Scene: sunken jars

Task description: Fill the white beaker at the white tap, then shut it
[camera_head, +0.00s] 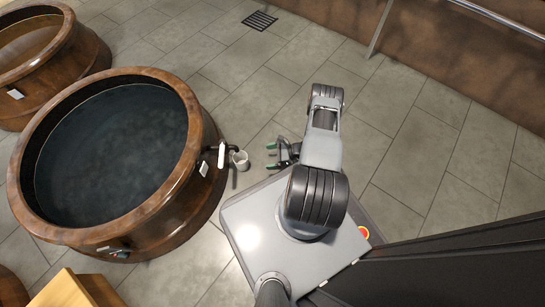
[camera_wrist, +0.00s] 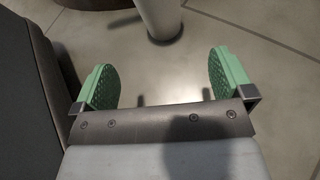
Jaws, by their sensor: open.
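The white beaker (camera_head: 240,161) is upright beside the large brown jar, close by the spout end of the tap with the white handle (camera_head: 221,155). I cannot tell what is in the beaker, or whether water runs from the tap. My gripper (camera_head: 271,156) is open and empty, just right of the beaker and apart from it, its green-padded fingers pointing towards it. In the wrist view, the lower part of the beaker (camera_wrist: 160,17) shows beyond the open fingers (camera_wrist: 164,78), roughly in line with the gap. Its top is cut off there.
The large jar (camera_head: 197,120) holds dark liquid and has a second, dark tap (camera_head: 120,252) at its front. Another brown jar (camera_head: 88,62) stands at upper left. A floor grate (camera_head: 260,20) and a rail (camera_head: 380,27) lie farther back. Tiled floor behind my gripper is clear.

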